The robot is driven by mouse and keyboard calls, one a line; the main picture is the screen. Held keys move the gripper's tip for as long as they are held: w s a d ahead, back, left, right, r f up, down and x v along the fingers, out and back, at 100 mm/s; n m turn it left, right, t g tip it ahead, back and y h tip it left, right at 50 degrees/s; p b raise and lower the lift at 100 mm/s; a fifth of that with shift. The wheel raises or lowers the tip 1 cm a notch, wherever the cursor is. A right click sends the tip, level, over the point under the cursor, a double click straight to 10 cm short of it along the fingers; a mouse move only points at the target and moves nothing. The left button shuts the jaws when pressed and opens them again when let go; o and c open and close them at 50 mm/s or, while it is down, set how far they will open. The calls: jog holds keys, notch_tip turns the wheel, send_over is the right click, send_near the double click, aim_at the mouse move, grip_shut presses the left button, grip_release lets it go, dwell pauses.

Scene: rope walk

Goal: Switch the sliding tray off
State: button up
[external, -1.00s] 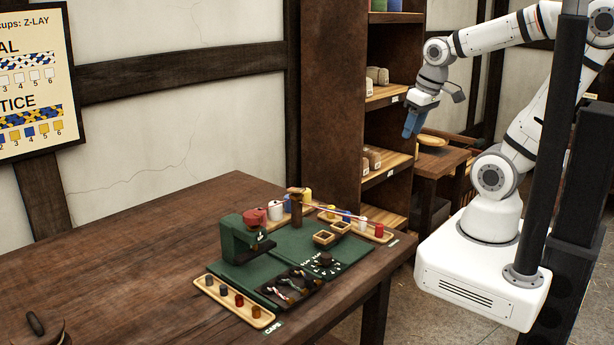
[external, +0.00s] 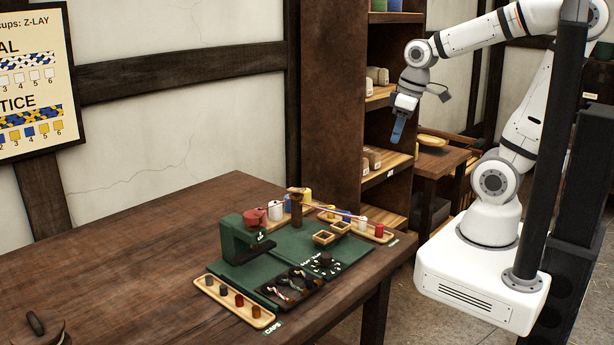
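My gripper (external: 398,130) has blue fingers and hangs pointing down in front of the shelf unit, high above and to the right of the work table. Its fingers overlap from this angle, so whether they are open or shut is unclear. No held object shows. On the green mat are a dark tray (external: 318,283) with small rope pieces and, behind it, a dark round knob (external: 326,259) with white markings around it. I cannot tell which of these is the sliding tray or its switch. My gripper is well apart from both.
A green C-shaped press (external: 237,240) stands on the mat's left. A wooden tray of small caps (external: 262,320) lies in front. A wooden post (external: 297,210), spools and two small wooden boxes (external: 324,238) stand behind. The table's left is mostly clear.

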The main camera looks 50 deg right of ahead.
aim_at(290, 282)
jog(key=w+a+f+n, duration=0.1)
jog(key=a+n, duration=0.1)
jog(key=a, duration=0.1)
jog(key=w+a+f+n+g+b, duration=0.1)
jog(key=a+n, duration=0.2)
jog(key=w+a+f+n+y+b, duration=0.1)
jog(key=a+f+n, duration=0.1)
jog(key=a, duration=0.1)
jog(key=shift+w+n+g, duration=0.2)
jog(key=shift+n+g, duration=0.1)
grip_shut()
jog(key=s+a+f+n+g+b, duration=0.2)
jog(key=a+f+n, duration=0.4)
jog(key=a+n, duration=0.3)
jog(key=s+a+f+n+g+b, duration=0.2)
jog(key=a+f+n, duration=0.5)
jog(key=a, duration=0.8)
jog(key=n, duration=0.2)
jog(key=shift+a+n, duration=0.2)
jog(key=shift+n, duration=0.1)
jog(key=shift+s, duration=0.1)
